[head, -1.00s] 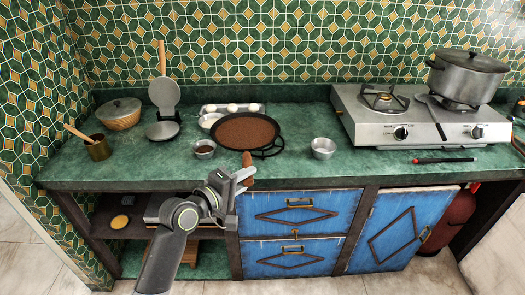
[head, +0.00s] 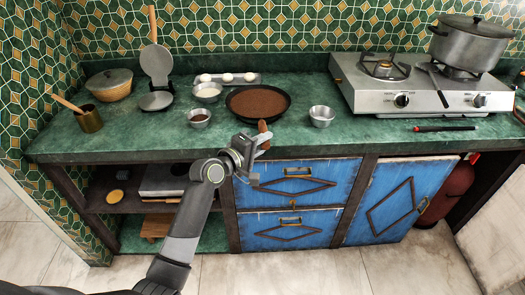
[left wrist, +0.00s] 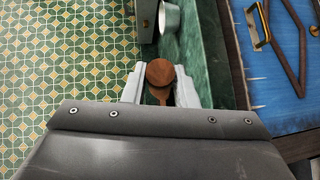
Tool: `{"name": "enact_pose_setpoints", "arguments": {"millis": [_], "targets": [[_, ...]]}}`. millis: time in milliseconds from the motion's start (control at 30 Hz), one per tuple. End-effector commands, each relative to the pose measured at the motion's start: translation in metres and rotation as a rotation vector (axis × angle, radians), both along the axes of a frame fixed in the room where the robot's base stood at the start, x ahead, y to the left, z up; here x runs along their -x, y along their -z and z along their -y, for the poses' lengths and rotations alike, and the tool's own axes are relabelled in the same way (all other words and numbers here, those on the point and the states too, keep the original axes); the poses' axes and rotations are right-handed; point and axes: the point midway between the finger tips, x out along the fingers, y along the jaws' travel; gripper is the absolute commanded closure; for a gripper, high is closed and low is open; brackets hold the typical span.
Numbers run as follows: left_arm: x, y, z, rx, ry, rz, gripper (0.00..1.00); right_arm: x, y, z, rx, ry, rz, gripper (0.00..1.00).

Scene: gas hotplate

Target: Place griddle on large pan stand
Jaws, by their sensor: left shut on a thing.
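The griddle (head: 258,103) is a round, dark-rimmed pan with a brown face and a wooden handle (head: 262,127). It appears level near the counter's front, between two small metal bowls. My left gripper (head: 257,142) is shut on the handle, just past the counter's front edge. In the left wrist view the handle's round wooden end (left wrist: 160,73) shows between the fingers. No pan stand shows clearly beside the griddle; whatever lies under it is hidden, and I cannot tell whether it touches. My right gripper is out of view.
A bowl of dark contents (head: 198,117) stands left of the griddle, an empty metal bowl (head: 322,117) right.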

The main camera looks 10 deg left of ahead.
Motion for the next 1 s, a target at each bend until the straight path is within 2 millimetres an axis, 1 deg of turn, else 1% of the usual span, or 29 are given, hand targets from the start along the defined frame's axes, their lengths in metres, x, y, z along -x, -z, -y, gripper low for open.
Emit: {"name": "enact_pose_setpoints", "arguments": {"millis": [100, 200, 467, 500, 633, 900, 1000], "targets": [[-0.001, 0.015, 0.000, -0.002, -0.001, 0.008, 1.00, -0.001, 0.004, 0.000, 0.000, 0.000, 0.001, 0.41], [-0.001, 0.024, 0.000, -0.003, -0.001, 0.010, 1.00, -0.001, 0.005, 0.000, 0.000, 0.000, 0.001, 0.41], [0.000, 0.028, 0.000, -0.002, -0.001, 0.008, 1.00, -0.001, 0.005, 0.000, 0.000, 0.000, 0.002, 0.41], [0.001, 0.033, 0.000, 0.002, 0.001, -0.008, 0.71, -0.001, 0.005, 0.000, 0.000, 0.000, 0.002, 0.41], [0.001, 0.033, 0.000, 0.001, 0.000, -0.006, 0.54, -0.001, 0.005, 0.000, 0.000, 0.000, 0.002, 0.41], [0.001, 0.032, 0.000, 0.000, -0.001, -0.004, 0.53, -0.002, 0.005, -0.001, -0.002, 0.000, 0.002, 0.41], [0.004, 0.031, -0.003, 0.000, -0.001, -0.004, 0.53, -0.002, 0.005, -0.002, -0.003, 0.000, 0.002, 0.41]]}}
